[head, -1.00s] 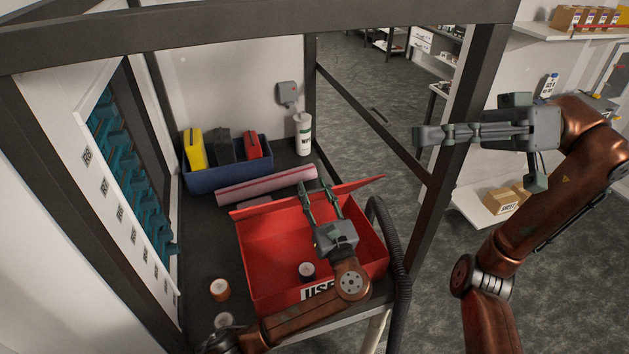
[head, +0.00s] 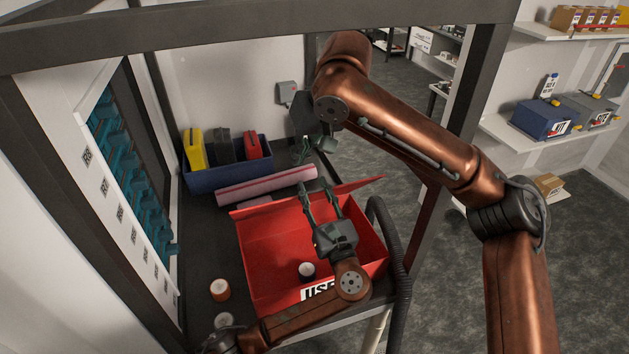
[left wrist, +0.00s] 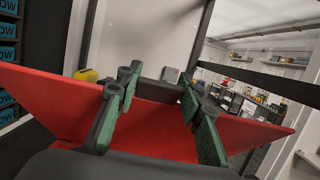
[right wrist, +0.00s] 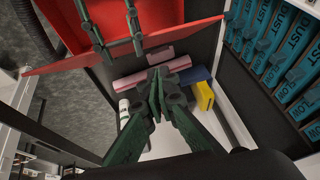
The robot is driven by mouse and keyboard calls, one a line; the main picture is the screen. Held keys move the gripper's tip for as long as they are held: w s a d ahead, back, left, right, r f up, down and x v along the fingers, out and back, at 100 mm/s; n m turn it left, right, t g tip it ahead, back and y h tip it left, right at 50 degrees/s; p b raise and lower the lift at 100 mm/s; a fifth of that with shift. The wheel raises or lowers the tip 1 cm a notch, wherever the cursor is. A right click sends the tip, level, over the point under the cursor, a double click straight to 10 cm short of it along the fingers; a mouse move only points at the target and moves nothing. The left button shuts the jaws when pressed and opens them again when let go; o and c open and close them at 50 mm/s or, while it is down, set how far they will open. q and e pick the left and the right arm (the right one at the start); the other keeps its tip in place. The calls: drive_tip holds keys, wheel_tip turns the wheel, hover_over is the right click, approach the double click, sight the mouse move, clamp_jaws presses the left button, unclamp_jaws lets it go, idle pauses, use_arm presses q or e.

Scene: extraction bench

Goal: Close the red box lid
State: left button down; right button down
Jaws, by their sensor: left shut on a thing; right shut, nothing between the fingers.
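The red box (head: 262,260) stands on the bench, open at the top, with a partly hidden white label on its front. Its red lid (head: 362,186) is raised at the far side and seen nearly edge-on in the head view; it is broad in the left wrist view (left wrist: 50,105). My left gripper (head: 318,187) reaches over the box to the lid and is shut on it, its fingers well apart; the exact contact is unclear. My right gripper (head: 301,160) is shut and empty beyond the lid, above the far bench area. It also shows in the right wrist view (right wrist: 157,88).
A pink roll (head: 265,186) lies behind the box. A blue bin (head: 215,180) holds yellow, black and red cases. Frame posts and a black hose (head: 398,265) flank the bench.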

drive_tip(key=w+f, duration=0.2)
drive_tip(key=w+d+f+h, duration=0.1)
drive_tip(key=w+f, duration=0.1)
drive_tip(key=f, duration=0.1)
drive_tip(key=w+d+f+t+h, duration=0.1)
drive_tip(key=w+f, duration=0.2)
drive_tip(key=shift+d+f+m, duration=0.1)
drive_tip(key=shift+f+m, duration=0.15)
drive_tip(key=shift+m, duration=0.15)
drive_tip(key=shift+s+d+f, duration=0.2)
drive_tip(key=shift+s+f, duration=0.3)
drive_tip(key=shift+s, duration=0.1)
drive_tip(key=shift+s+d+f, duration=0.2)
drive_tip(key=shift+s+f, duration=0.25)
drive_tip(key=shift+s, duration=0.1)
drive_tip(key=shift+s+d+f, duration=0.1)
drive_tip(key=shift+s+f, duration=0.2)
drive_tip(key=shift+s, duration=0.05)
